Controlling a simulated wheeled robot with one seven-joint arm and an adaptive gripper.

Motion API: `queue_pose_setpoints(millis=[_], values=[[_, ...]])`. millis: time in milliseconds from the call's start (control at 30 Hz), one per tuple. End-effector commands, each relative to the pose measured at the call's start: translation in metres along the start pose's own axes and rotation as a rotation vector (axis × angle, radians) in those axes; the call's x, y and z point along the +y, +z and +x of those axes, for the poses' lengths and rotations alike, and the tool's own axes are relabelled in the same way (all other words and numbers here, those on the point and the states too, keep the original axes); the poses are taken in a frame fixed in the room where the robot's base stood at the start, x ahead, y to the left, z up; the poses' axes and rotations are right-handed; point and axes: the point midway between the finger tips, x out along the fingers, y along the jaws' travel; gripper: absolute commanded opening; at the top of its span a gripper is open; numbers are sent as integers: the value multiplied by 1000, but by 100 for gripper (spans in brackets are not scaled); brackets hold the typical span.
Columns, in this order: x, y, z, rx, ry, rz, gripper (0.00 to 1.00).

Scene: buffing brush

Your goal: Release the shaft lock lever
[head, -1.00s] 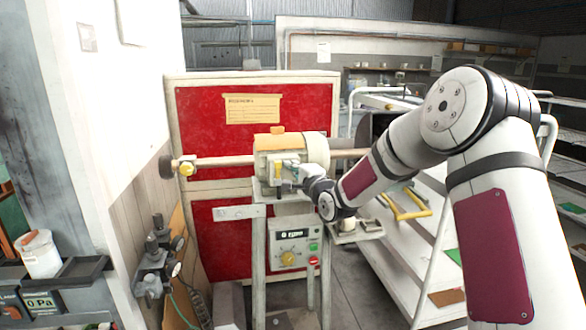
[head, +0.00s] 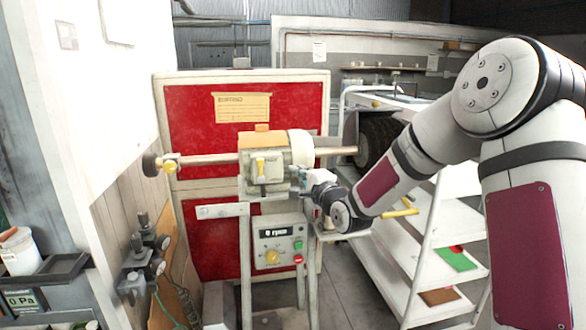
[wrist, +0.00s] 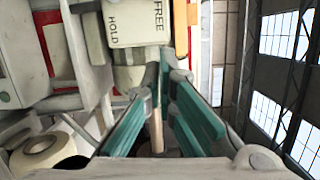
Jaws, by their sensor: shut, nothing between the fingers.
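The buffing machine's cream housing (head: 278,178) stands on a metal stand, with a horizontal shaft (head: 208,161) out of its left side. The small yellow shaft lock lever (head: 261,167) shows upright on the housing's front face. In the wrist view the housing carries a label plate (wrist: 135,22) reading FREE and HOLD; I cannot make out the lever there. My gripper (head: 303,180) is to the right of the lever, near the housing's lower right front, apart from the lever. In the wrist view its teal fingers (wrist: 160,80) are shut with nothing between them.
A control box (head: 283,245) with a 0 rpm display and a yellow knob sits below the housing. A red panel (head: 195,115) stands behind. A white shelf rack (head: 395,265) is at the right, and gauges and valves (head: 145,250) are at the left.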

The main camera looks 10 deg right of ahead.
Motion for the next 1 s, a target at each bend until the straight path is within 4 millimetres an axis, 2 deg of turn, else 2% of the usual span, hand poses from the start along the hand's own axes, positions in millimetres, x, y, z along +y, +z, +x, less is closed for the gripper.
queue_pose_setpoints(millis=[100, 233, 700, 867, 1000], values=[[-1, 0, -18, 0, 1, 0, 0], [0, 0, -28, 0, 1, 1, 0], [-1, 1, -31, -1, 4, -7, 0], [-5, 12, -42, 1, 103, -167, 0], [-9, 21, -69, 5, 270, -418, 0]])
